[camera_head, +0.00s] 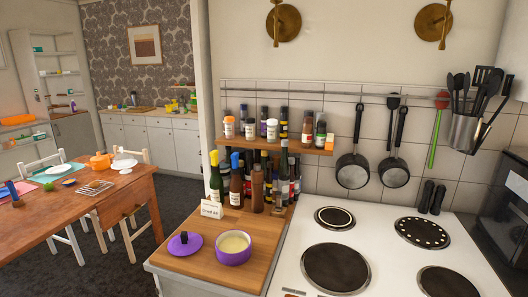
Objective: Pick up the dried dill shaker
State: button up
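The labels are too small to read, so I cannot tell which one is the dried dill shaker. A dark shaker with a greenish label (320,133) stands near the shelf's right end. My gripper is not in view.
Several bottles (237,180) crowd the wooden counter below the shelf. A purple pot (234,248), its lid (185,243) and a small white card (211,209) lie in front. Pans (353,171) hang right of the shelf above a white cooker (380,250). A dining table (120,187) stands left.

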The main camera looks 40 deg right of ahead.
aim_at(272, 124)
jog(key=j+z, duration=0.1)
jog(key=z, duration=0.35)
jog(key=i+j+z, duration=0.1)
jog(key=z, duration=0.35)
